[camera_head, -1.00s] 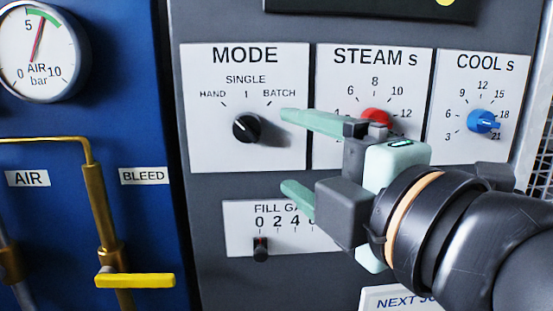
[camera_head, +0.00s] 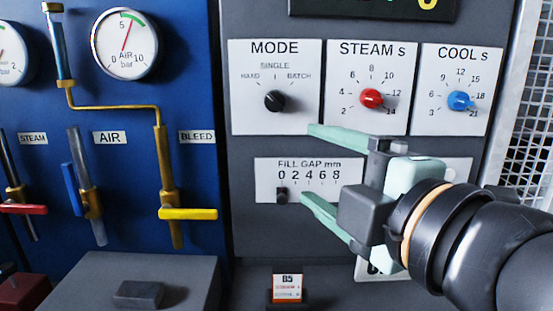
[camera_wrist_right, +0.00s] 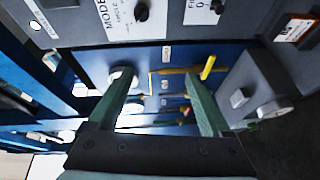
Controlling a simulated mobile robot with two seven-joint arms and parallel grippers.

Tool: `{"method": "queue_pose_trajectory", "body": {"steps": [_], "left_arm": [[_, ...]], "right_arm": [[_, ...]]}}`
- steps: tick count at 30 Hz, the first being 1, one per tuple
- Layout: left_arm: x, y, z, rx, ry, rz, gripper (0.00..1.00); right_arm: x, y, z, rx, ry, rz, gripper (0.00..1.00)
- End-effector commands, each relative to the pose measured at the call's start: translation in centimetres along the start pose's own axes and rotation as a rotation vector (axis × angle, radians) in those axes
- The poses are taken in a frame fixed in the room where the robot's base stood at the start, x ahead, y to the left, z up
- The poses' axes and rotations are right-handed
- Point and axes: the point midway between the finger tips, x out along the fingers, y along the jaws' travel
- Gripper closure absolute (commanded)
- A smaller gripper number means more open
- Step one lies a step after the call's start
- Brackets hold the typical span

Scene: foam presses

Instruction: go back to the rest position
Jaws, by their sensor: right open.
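My right gripper (camera_head: 308,163) reaches in from the right in the head view, its two pale green fingers apart with nothing between them. It is in front of the grey control panel, over the area between the MODE plate and the fill gap plate. The black MODE knob (camera_head: 274,101) is up and left of the upper fingertip, apart from it. The fill gap slider (camera_head: 282,195) is left of the lower fingertip. In the right wrist view the open fingers (camera_wrist_right: 165,95) frame the blue panel beyond. My left gripper does not show.
The red STEAM knob (camera_head: 371,98) and blue COOL knob (camera_head: 459,101) are above my right arm. Left are the yellow BLEED handle (camera_head: 189,214), red STEAM handle (camera_head: 22,209) and AIR gauge (camera_head: 124,44). A B5 card (camera_head: 287,288) stands at the bottom. Wire mesh (camera_head: 530,125) is at right.

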Motion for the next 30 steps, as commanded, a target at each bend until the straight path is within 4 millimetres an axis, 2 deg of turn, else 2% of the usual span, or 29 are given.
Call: {"method": "queue_pose_trajectory", "body": {"steps": [8,14,18,25,30], "left_arm": [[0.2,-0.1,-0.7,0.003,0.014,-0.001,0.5],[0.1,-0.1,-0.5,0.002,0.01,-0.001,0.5],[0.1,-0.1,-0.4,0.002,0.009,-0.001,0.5],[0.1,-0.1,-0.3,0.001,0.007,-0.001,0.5],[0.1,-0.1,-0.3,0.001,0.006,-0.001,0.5]], "right_arm": [[2.7,-6.2,1.9,0.282,0.004,-0.133,0.17],[4.0,-12.2,4.1,0.533,-0.051,-0.238,0.17],[4.3,-17.0,6.0,0.707,-0.123,-0.308,0.17],[3.0,-25.9,9.2,0.973,-0.304,-0.42,0.17],[0.3,-33.0,11.4,1.141,-0.482,-0.496,0.17]]}}
